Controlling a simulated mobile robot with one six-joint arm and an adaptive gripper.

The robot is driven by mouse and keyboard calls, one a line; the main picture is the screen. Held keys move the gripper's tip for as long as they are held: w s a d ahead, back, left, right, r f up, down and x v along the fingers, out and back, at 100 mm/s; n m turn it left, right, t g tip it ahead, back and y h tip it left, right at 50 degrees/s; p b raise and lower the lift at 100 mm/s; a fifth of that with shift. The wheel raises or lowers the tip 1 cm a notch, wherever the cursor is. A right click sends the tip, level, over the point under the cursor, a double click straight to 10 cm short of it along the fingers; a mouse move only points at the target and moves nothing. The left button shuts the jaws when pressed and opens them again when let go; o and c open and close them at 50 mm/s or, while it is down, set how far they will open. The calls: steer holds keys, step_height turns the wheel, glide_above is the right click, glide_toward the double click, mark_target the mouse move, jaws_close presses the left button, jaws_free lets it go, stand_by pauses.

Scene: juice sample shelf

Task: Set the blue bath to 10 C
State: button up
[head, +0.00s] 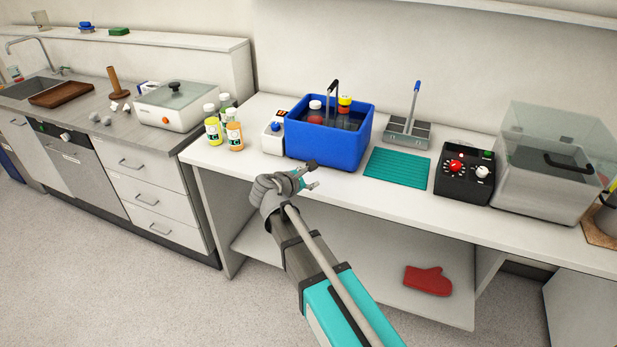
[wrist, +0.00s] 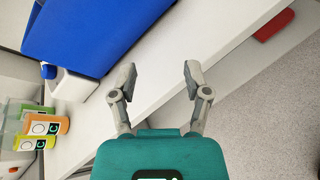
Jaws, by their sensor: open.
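My gripper (head: 313,175) is open and empty, in front of the bath near the bench's front edge. Its two fingers (wrist: 158,80) are spread apart in the wrist view.
Several juice bottles (head: 224,124) stand left of the control unit. A teal mat (head: 397,168), a black box with red and white knobs (head: 464,175) and a clear-lidded bath (head: 545,200) are to the right. A red mitt (head: 427,280) lies on the lower shelf.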

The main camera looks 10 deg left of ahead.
steer(key=shift+d, duration=0.1)
steer(key=s+d+f+m+g+y, duration=0.2)
steer(key=s+d+f+m+g, duration=0.2)
steer(key=s+d+m, duration=0.2)
steer(key=s+d+f+m+g+y, duration=0.2)
steer(key=s+d+f+m+g, duration=0.2)
steer(key=d+m, duration=0.5)
steer(key=s+d+f+m+g+y, duration=0.3)
steer(key=s+d+m, duration=0.5)
steer(key=d, duration=0.2)
steer(key=shift+f+g, duration=0.4)
steer(key=shift+c, duration=0.3)
steer(key=shift+d, duration=0.1)
